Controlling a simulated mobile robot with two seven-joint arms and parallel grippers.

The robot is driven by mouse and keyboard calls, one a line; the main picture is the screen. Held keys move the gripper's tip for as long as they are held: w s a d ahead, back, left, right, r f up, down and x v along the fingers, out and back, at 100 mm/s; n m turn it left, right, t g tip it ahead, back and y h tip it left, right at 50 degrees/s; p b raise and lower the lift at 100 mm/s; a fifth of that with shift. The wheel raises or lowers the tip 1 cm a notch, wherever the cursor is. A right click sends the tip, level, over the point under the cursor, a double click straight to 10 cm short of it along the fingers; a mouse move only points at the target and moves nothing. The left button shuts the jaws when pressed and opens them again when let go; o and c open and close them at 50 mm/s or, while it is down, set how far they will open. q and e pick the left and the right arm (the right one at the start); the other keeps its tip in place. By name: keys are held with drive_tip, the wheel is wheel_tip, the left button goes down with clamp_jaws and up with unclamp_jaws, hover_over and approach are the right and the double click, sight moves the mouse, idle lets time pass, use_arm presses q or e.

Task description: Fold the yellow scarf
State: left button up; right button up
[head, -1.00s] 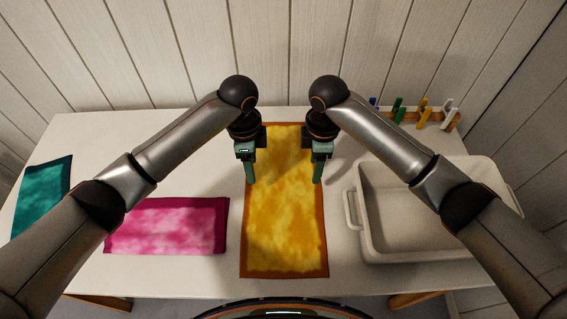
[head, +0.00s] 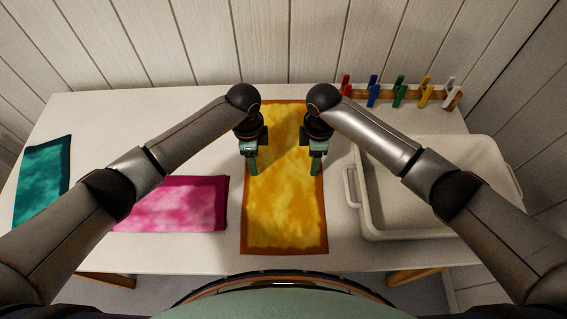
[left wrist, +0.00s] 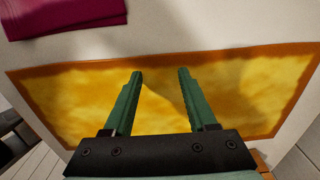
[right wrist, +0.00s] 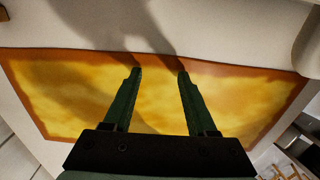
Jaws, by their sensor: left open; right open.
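The yellow scarf (head: 284,215) lies flat and spread out on the table, a long rectangle with an orange-brown border. It fills much of the left wrist view (left wrist: 80,100) and the right wrist view (right wrist: 75,95). My left gripper (head: 252,172) is over its left edge, about midway along its length. My right gripper (head: 316,172) is over its right edge at about the same level. Both are open and empty, pointing down. In the wrist views, the left fingers (left wrist: 160,74) and right fingers (right wrist: 158,72) are apart with no cloth between them. The exact height above the cloth is unclear.
A pink cloth (head: 175,205) lies left of the scarf, partly behind my left arm. A teal cloth (head: 42,185) lies at the far left. A white bin (head: 400,228) stands at the right. A rack with coloured clothespins (head: 399,92) stands at the back right.

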use_arm(q)
drive_tip(key=shift+f, duration=0.15)
use_arm(e)
drive_tip(key=shift+f, duration=0.15)
use_arm(q)
drive_tip(key=shift+c, duration=0.6)
use_arm(e)
drive_tip(key=shift+c, duration=0.6)
use_arm(q)
drive_tip(key=shift+c, duration=0.4)
use_arm(e)
drive_tip(key=shift+c, duration=0.4)
use_arm(q)
drive_tip(key=c, duration=0.7)
use_arm(e)
drive_tip(key=c, duration=0.7)
use_arm(q)
clamp_jaws()
use_arm(e)
clamp_jaws()
